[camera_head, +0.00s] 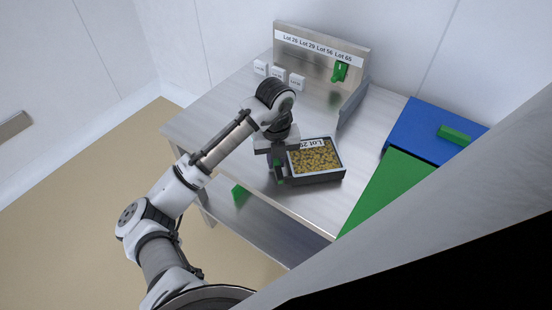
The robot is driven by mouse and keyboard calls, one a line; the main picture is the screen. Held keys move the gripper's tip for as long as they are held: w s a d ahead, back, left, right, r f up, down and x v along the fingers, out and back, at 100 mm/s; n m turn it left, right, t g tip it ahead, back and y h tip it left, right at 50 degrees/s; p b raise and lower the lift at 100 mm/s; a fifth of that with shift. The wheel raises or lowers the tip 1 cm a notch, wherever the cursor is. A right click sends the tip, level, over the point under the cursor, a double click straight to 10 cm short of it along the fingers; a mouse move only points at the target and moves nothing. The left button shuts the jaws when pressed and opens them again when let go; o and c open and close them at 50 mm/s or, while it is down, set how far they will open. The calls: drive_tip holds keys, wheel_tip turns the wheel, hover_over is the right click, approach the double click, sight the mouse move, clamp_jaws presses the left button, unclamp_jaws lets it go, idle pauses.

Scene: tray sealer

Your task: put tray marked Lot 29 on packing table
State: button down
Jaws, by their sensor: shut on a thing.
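The tray marked Lot 29 (322,178) is dark and shallow, with a white label on its far left side and filled with small yellowish-brown pieces. My gripper (280,172) is at the tray's left side, shut on its edge. The fingertips are partly hidden, and a bit of green shows between them. The tray looks level, over the front part of a metal-topped table (215,122). I cannot tell whether it touches the top. No sign names this table as the packing table.
A metal back panel (305,60) reads Lot 26, Lot 29, Lot 56, Lot 65 and carries a green piece (340,72). Several small white labelled blocks (278,74) stand before it. Blue (415,130) and green (385,190) surfaces lie right. A green block (240,194) is below the tabletop.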

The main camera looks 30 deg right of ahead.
idle(0.4)
drive_tip(key=c, duration=1.3)
unclamp_jaws()
drive_tip(key=c, duration=0.3)
drive_tip(key=shift+r+p, duration=2.85)
drive_tip(key=shift+r, duration=0.7)
